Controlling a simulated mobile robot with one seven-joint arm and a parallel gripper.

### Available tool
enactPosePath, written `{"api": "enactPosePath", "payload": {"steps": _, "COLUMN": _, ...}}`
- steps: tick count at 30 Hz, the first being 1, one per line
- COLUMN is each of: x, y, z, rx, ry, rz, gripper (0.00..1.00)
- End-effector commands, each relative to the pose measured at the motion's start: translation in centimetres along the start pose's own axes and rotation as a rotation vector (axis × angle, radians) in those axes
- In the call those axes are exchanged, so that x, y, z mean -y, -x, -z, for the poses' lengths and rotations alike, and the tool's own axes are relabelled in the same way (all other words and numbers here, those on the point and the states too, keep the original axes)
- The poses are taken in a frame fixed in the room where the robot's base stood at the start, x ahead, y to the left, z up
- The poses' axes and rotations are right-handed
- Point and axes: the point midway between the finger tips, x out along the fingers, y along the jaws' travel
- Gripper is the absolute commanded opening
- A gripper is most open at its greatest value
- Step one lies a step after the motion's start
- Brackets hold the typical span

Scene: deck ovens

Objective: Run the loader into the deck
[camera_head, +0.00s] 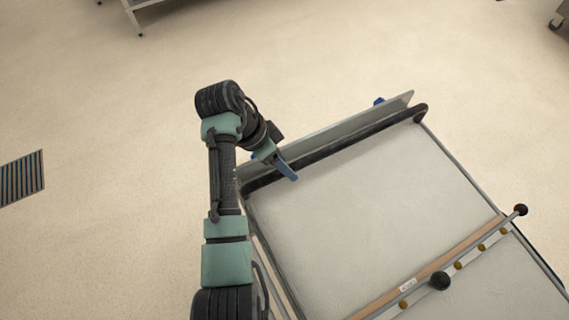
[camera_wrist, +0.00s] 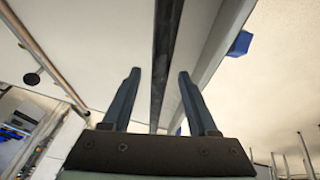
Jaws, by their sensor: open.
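The loader (camera_head: 350,220) is a wide frame with a pale flat bed, in the lower right of the head view. A dark round bar (camera_head: 350,150) runs along its upper edge, beside an upright pale panel (camera_head: 345,122). My gripper (camera_head: 292,172) is near the left end of this bar, with its fingers open. In the wrist view the dark bar (camera_wrist: 166,50) shows between the two spread fingers of my gripper (camera_wrist: 159,76). I cannot tell whether either finger touches it. No deck opening can be made out clearly.
A wooden strip (camera_head: 465,247) and a rail with black knobs (camera_head: 439,281) cross the loader's bed. A striped floor grate (camera_head: 22,178) lies at the left. A metal stand (camera_head: 135,15) is at the top. The floor between them is clear.

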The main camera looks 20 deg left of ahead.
Motion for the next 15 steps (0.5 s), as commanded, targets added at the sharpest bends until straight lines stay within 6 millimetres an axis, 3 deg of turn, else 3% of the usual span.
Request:
{"api": "enactPosePath", "payload": {"steps": 11, "x": -0.01, "y": -0.79, "z": -0.01, "rx": 0.000, "ry": 0.000, "rz": 0.000, "gripper": 0.59}}
{"api": "enactPosePath", "payload": {"steps": 15, "x": 0.00, "y": -0.78, "z": -0.01, "rx": 0.000, "ry": 0.000, "rz": 0.000, "gripper": 0.38}}
